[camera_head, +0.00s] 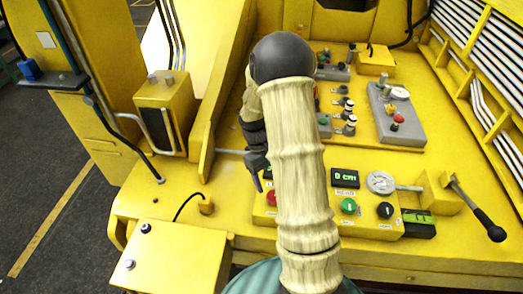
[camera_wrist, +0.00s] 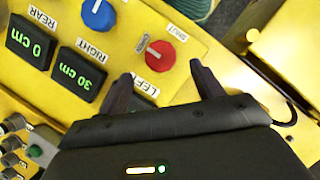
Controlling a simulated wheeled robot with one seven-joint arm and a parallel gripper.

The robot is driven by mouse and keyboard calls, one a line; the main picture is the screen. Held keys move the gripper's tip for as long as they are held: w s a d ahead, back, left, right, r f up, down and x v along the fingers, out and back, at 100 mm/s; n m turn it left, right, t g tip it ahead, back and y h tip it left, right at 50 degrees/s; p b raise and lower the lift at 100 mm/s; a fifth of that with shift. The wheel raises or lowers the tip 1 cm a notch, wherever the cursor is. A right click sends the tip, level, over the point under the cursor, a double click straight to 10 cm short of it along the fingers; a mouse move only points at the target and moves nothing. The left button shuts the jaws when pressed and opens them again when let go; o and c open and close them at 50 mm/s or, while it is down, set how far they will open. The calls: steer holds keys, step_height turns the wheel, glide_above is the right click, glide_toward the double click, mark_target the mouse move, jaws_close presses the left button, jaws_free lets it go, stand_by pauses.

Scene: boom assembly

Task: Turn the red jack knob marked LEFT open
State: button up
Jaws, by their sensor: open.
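The red jack knob (camera_wrist: 160,54) shows in the wrist view as a round red dial with a pale mark, on the yellow panel. A label reading SHUT lies by it, and a LEFT label (camera_wrist: 148,86) is partly hidden by a finger. My gripper (camera_wrist: 161,73) is open, its dark fingers on either side of the knob's near edge, with nothing between them. I cannot tell whether they touch the panel. In the head view the red knob (camera_head: 271,198) is partly hidden behind my arm, with my gripper (camera_head: 259,184) just above it.
A blue knob (camera_wrist: 97,12) and displays reading 30 cm (camera_wrist: 78,74) and 0 cm (camera_wrist: 31,40) are close by. In the head view, a green knob (camera_head: 348,206), a black knob (camera_head: 385,210) and a black-handled lever (camera_head: 478,212) are to the right.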

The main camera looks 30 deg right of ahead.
steer(key=b+v, duration=0.2)
steer(key=v, duration=1)
steer(key=shift+f, duration=0.1)
steer(key=s+a+f+m+t+y, duration=0.1)
steer(key=s+a+m+t, duration=0.1)
steer(key=s+a+t, duration=0.5)
steer(key=s+a, duration=0.3)
steer(key=s, duration=0.3)
steer(key=shift+f, duration=0.3)
